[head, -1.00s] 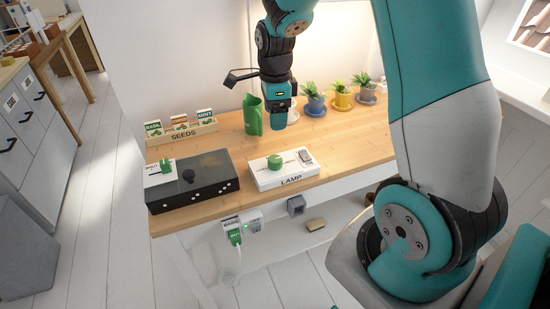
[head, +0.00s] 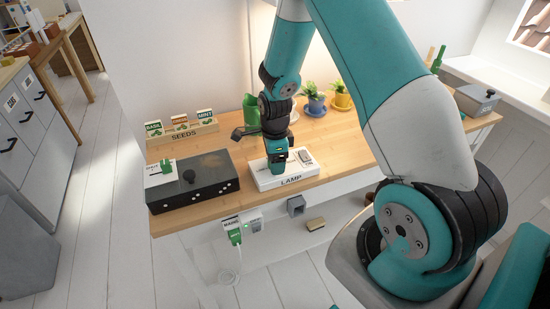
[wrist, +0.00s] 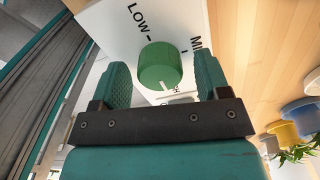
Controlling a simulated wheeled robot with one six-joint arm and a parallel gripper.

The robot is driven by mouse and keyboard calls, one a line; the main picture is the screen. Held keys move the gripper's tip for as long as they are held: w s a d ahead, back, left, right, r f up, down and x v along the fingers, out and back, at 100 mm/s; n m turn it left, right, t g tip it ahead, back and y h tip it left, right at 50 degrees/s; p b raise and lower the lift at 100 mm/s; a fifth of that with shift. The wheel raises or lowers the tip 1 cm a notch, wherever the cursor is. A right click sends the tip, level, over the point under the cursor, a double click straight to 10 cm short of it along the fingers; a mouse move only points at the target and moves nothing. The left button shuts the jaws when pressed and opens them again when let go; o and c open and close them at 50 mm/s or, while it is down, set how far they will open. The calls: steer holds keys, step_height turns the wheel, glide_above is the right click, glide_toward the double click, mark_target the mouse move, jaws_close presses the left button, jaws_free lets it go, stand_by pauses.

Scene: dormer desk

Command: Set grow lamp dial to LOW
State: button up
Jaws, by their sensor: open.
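The white lamp control box (head: 266,183), marked LAMP, lies on the wooden desk. Its green round dial (wrist: 160,66) shows between my fingers in the wrist view, with LOW printed at upper left and a partly cut-off label starting with MI to the right. My gripper (head: 277,172) is over the box and hides the dial in the head view. In the wrist view my gripper (wrist: 162,84) is open, one finger on each side of the dial, with gaps visible. The dial's pointer setting is hard to make out.
A seed rack (head: 182,133) and a green jug (head: 251,109) are behind. Potted plants (head: 316,100) line the back right. A switch (head: 306,157) sits on the lamp box.

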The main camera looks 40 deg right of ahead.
steer(key=c, duration=0.9)
